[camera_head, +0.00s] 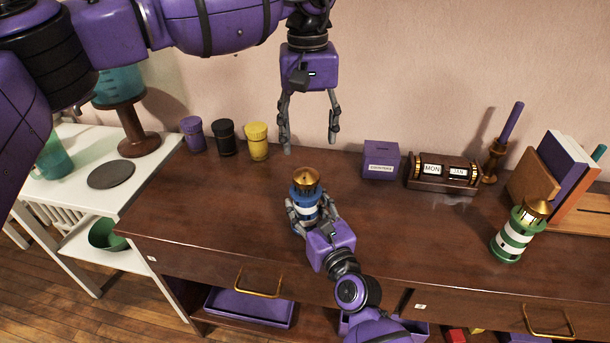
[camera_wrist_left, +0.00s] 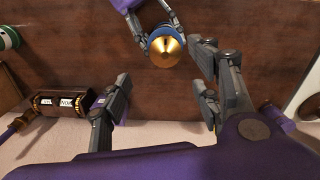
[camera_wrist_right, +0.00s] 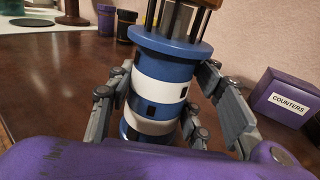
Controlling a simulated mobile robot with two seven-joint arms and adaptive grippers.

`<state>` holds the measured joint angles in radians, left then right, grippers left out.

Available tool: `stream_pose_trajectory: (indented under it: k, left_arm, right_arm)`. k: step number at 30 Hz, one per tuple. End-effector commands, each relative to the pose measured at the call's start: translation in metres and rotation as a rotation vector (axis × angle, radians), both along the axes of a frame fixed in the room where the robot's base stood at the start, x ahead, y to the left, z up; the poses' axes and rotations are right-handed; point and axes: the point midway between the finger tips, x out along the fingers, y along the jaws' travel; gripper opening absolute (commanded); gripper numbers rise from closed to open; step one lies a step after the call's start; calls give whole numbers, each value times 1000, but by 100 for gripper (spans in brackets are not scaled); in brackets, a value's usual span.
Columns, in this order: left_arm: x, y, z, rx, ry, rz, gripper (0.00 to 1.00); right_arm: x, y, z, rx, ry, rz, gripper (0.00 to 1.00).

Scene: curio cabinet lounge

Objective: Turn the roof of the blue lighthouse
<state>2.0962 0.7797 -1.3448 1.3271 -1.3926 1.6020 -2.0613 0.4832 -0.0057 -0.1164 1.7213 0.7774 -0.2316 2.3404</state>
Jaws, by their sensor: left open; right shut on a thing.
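The blue lighthouse (camera_head: 306,206) stands upright on the brown cabinet top, with blue and white bands and a gold roof (camera_head: 306,179). My right gripper (camera_head: 311,214) is shut on its banded body; the right wrist view shows a finger on each side of the tower (camera_wrist_right: 160,90). My left gripper (camera_head: 309,145) is open and empty, pointing down above and behind the lighthouse, apart from the roof. In the left wrist view the gold roof (camera_wrist_left: 165,48) lies beyond the open fingers. The lighthouse's base is partly hidden by my right gripper.
A green lighthouse (camera_head: 513,239) stands at the right. Purple, black and yellow cups (camera_head: 257,141) stand at the back left. A purple counters box (camera_head: 381,160), a calendar block (camera_head: 443,174) and a candlestick (camera_head: 495,158) stand along the back right. The cabinet top (camera_head: 410,235) right of the lighthouse is clear.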

Motion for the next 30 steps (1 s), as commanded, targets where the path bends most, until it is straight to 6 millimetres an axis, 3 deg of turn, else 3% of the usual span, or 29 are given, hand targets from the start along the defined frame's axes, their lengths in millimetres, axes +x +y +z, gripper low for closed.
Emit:
stream_pose_trajectory:
  k: [30]
  left_arm:
    - [0, 3, 20, 12, 44, 2180, 58]
  right_arm:
    - [-1, 1, -3, 2, 6, 3, 0]
